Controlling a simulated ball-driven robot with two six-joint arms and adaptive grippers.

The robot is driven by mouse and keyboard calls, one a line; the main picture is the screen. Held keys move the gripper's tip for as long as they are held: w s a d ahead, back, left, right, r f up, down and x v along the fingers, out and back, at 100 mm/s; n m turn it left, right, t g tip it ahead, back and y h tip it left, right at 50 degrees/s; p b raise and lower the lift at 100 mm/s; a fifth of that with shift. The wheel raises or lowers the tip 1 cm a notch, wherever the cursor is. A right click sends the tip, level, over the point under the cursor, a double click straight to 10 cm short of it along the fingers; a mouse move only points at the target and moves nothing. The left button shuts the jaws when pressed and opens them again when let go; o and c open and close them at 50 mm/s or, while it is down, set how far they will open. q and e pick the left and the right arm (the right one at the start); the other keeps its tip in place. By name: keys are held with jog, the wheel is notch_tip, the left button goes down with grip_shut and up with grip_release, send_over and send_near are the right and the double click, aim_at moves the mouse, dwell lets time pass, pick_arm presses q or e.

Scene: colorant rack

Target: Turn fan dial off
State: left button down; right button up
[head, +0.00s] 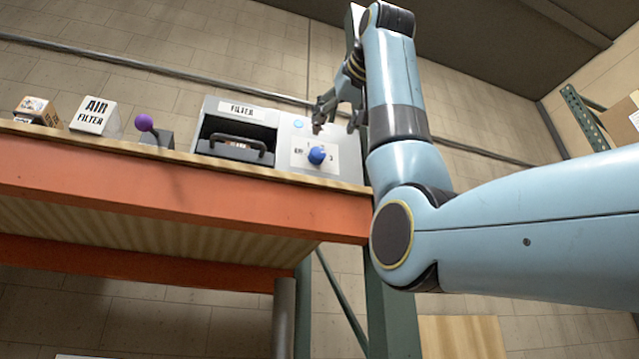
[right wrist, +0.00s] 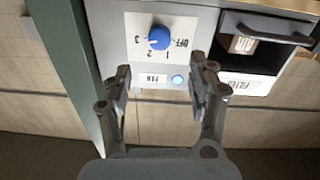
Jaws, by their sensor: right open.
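The fan dial is a round blue knob (head: 316,155) on the white panel of a grey filter unit (head: 347,172) on the shelf. In the right wrist view the blue knob (right wrist: 159,37) appears upside down, with OFF to its right and 1, 2, 3 around to the left. Its white mark seems to point toward 2. My right gripper (head: 335,125) is open and empty, above and in front of the dial in the head view. In the right wrist view my open fingers (right wrist: 160,68) frame the FAN label, apart from the knob. My left gripper is not in view.
A blue light (right wrist: 178,81) shows beside the FAN label. The filter slot with a black handle (head: 238,142) is left of the dial. A purple-knobbed lever (head: 144,123), an AIR FILTER box (head: 95,117) and a brown box (head: 37,111) stand farther left on the orange shelf (head: 180,195).

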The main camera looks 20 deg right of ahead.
aim_at(319, 153)
jog(key=w+p, duration=0.4)
jog(key=w, duration=0.5)
jog(key=shift+w, duration=0.2)
jog(key=shift+w+f, duration=0.1)
jog(key=shift+w, duration=0.45)
jog(key=c, duration=1.1)
